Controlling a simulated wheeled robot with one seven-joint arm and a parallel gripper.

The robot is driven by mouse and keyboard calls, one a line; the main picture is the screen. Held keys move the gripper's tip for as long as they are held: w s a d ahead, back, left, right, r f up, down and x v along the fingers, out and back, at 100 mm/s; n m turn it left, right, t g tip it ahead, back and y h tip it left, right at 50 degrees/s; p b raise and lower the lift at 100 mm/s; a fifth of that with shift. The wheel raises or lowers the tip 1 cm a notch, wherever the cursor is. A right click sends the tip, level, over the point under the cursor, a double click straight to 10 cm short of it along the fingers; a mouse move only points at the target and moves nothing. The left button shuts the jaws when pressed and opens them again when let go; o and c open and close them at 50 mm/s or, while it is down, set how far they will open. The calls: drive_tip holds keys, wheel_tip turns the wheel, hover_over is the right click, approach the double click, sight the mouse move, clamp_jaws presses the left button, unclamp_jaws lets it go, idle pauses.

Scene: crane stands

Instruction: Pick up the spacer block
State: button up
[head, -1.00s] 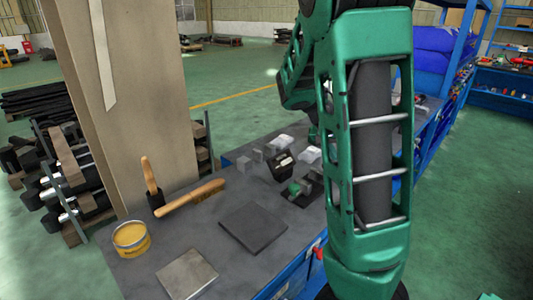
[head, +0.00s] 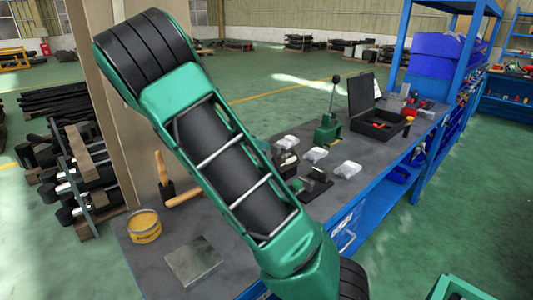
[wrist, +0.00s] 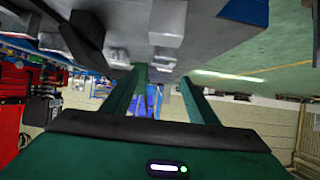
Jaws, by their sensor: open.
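My gripper (wrist: 162,82) shows only in the wrist view; its two green fingers are apart with nothing between them. That view is upside down, with the grey bench top (wrist: 90,12) at the top. Plain grey blocks stand on the bench there: a larger one (wrist: 167,18) and a smaller one (wrist: 163,54), both beyond the fingertips and apart from them. I cannot tell which, if any, is the spacer block. In the head view my arm covers the middle of the bench, and I cannot make out a plain grey block there.
A beige column rises at the left. Green floor at the right is mostly clear.

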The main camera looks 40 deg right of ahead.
sight(274, 147)
drive_tip(key=x, duration=0.5)
drive_tip(key=shift+d+f, duration=0.2)
drive_tip(key=shift+f+x, duration=0.25)
drive_tip(key=shift+x, duration=2.2)
drive_tip(key=shift+w+a, duration=0.1)
drive_tip(key=c, duration=1.2)
